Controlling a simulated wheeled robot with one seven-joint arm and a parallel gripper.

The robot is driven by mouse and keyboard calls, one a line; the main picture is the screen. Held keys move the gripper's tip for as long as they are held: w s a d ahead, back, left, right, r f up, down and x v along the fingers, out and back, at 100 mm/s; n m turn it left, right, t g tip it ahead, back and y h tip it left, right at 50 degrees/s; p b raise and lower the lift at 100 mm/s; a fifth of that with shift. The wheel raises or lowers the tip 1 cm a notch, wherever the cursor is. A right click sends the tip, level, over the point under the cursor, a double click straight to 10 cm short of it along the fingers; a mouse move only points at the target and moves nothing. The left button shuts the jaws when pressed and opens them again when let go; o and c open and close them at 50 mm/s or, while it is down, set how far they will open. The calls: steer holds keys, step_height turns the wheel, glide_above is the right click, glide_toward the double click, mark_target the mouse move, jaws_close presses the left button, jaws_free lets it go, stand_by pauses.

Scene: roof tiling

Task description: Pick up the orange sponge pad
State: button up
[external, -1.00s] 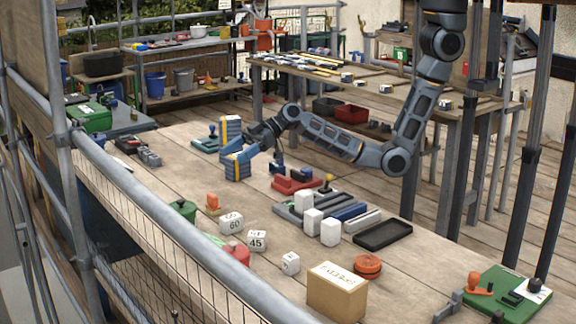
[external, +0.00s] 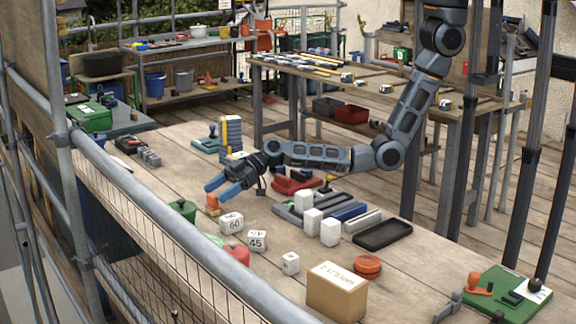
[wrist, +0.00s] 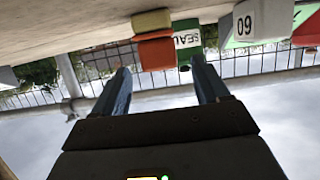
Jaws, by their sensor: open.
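A small orange block (external: 212,201), which looks like the orange sponge pad, stands on the near-left part of the long table. In the wrist view the orange block (wrist: 156,52) shows with a yellowish block (wrist: 152,21) against it, and the picture is upside down. My gripper (external: 209,192) is open, with its blue fingers at the orange block in the external view. In the wrist view my gripper (wrist: 160,68) has its fingers apart, and the block appears beyond and between the fingertips. Nothing is held. Exact contact cannot be told.
A green lidded pot (external: 182,211) stands close by on the left. White cubes marked 60 (external: 231,223) and 45 (external: 257,241) and a red dome (external: 237,254) lie nearer the camera. A scaffold rail (external: 160,205) runs along the table's edge.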

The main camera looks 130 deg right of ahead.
steer(key=shift+w+f, duration=0.15)
steer(key=shift+w, duration=0.15)
steer(key=c, duration=1.1)
steer(key=shift+c, duration=0.2)
